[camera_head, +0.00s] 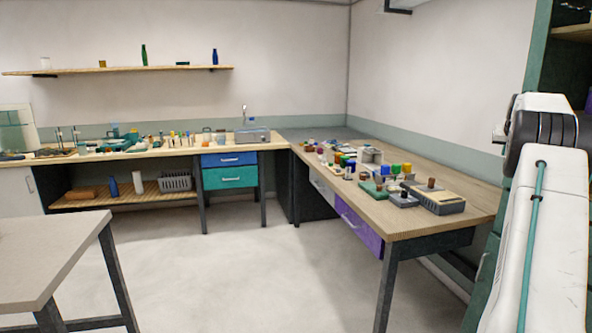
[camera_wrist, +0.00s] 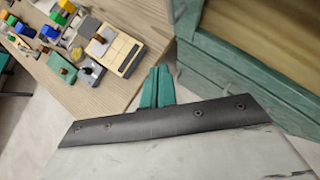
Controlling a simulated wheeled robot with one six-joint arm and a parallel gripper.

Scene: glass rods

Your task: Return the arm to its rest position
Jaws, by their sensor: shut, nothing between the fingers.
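My gripper (camera_wrist: 156,76) shows in the wrist view as two teal fingers close together, shut and empty. They stick out past a dark plate with screws, which is part of my own arm. In that view the fingers point toward the gap between the wooden bench's edge and a teal cabinet, touching neither as far as I can see. In the head view my white arm stands folded up along the right edge. The gripper itself is hidden there.
The teal cabinet (camera_wrist: 215,80) is close to the arm. A pale table (camera_head: 50,250) stands at lower left. The floor (camera_head: 230,270) between is clear.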

